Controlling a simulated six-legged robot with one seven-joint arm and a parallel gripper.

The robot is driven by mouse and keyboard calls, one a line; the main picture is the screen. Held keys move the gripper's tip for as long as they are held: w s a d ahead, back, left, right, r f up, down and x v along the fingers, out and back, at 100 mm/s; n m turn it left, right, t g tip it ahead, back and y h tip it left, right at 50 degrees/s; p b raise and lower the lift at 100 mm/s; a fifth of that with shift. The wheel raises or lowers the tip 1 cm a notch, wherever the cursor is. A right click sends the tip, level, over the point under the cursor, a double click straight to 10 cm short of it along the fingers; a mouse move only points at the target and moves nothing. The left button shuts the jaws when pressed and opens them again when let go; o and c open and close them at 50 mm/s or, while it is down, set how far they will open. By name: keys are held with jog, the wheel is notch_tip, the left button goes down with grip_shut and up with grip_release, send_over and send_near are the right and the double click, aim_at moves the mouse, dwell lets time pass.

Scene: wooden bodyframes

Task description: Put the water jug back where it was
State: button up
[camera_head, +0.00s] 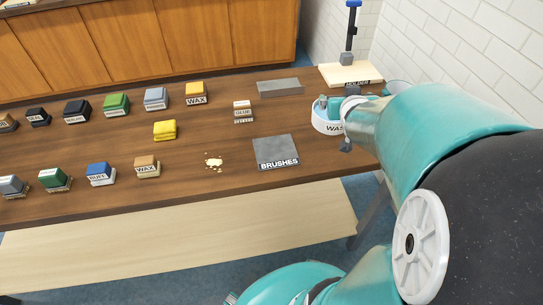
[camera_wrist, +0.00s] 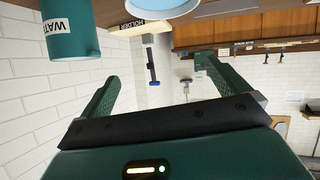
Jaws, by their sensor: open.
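The water jug is a teal cylinder with a white WATER label (camera_wrist: 75,40), in the upper left of the wrist view. It is cut off by the top edge and stands outside my fingers, apart from them. In the head view only a teal rim (camera_head: 394,86) shows behind my arm, likely the jug. My gripper (camera_wrist: 157,68) is open, with nothing between its fingers. In the head view my arm hides much of the gripper near the white WASTE bowl (camera_head: 327,127). A pale wooden HOLDER board (camera_head: 347,76) with a blue-topped post stands at the far right.
Several labelled blocks stand in rows on the brown table (camera_head: 215,130). A grey BRUSHES plate (camera_head: 276,153) and a grey slab (camera_head: 279,87) lie left of my arm. Yellow crumbs (camera_head: 213,162) lie near the front edge. A white brick wall rises at right.

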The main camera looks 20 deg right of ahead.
jog(key=s+a+r+n+g+y, duration=0.1)
jog(key=s+a, duration=0.3)
jog(key=a, duration=0.5)
jog(key=s+a+r+n+g+y, duration=0.1)
jog(key=s+a+n+g+y, duration=0.1)
jog(key=a, duration=0.6)
jog(key=s+a+r+n+g+y, duration=0.1)
jog(key=s+a+g+y, duration=0.1)
jog(key=s+a, duration=0.5)
jog(key=a+y, duration=0.1)
jog(key=a, duration=0.1)
jog(key=shift+a+r+n+y, duration=0.2)
jog(key=shift+a+n+y, duration=0.1)
jog(key=shift+a, duration=0.05)
